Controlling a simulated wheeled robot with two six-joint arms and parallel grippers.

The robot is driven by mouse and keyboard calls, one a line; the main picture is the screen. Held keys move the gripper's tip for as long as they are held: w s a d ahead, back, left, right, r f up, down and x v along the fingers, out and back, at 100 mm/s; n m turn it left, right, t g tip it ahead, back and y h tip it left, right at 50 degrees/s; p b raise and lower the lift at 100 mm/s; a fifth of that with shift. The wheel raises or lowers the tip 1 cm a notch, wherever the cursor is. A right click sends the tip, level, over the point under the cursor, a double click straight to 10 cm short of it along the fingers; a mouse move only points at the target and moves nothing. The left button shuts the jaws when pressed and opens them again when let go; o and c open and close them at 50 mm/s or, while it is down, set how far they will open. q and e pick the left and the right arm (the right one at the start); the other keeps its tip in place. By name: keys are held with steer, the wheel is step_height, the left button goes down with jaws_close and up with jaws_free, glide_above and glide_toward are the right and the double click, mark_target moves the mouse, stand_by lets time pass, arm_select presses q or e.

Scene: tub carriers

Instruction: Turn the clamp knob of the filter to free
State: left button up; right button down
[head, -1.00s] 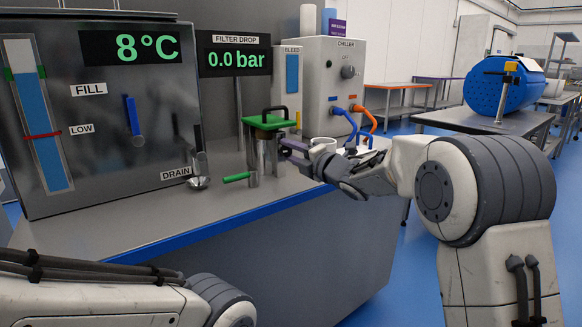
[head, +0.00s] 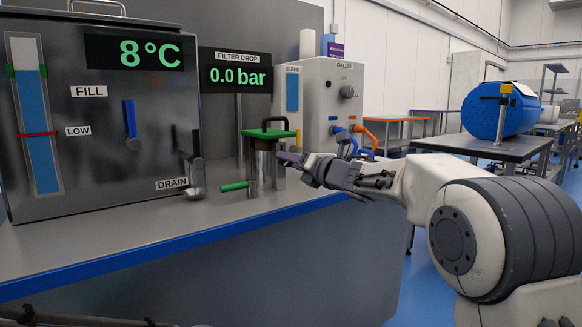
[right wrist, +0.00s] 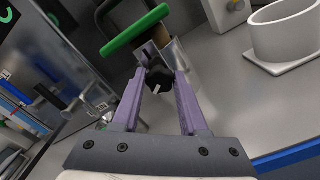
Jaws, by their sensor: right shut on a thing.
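The filter (head: 267,175) is a metal cylinder with a green lid and a black handle, standing on the counter. Its black clamp knob (right wrist: 159,79) shows in the right wrist view, with a pale mark on its face. My right gripper (head: 282,158) reaches the filter from the right. In the right wrist view its purple fingers (right wrist: 162,76) are on both sides of the knob and shut on it. In the head view the knob is hidden by the gripper. My left gripper is out of view.
A green-handled valve (head: 235,187) sticks out low, left of the filter. The display (head: 237,76) reads 0.0 bar. The chiller (head: 333,95) with blue and orange hoses stands behind. The front counter (head: 120,235) is clear.

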steer(key=shift+f, duration=0.15)
steer(key=shift+c, duration=2.2)
jaws_free()
steer(key=shift+s+d, duration=0.25)
steer(key=shift+s, duration=0.05)
steer(key=v, duration=0.9)
steer(key=shift+s+d+p, duration=0.15)
steer(key=shift+s+p, duration=0.1)
steer(key=shift+p, duration=0.1)
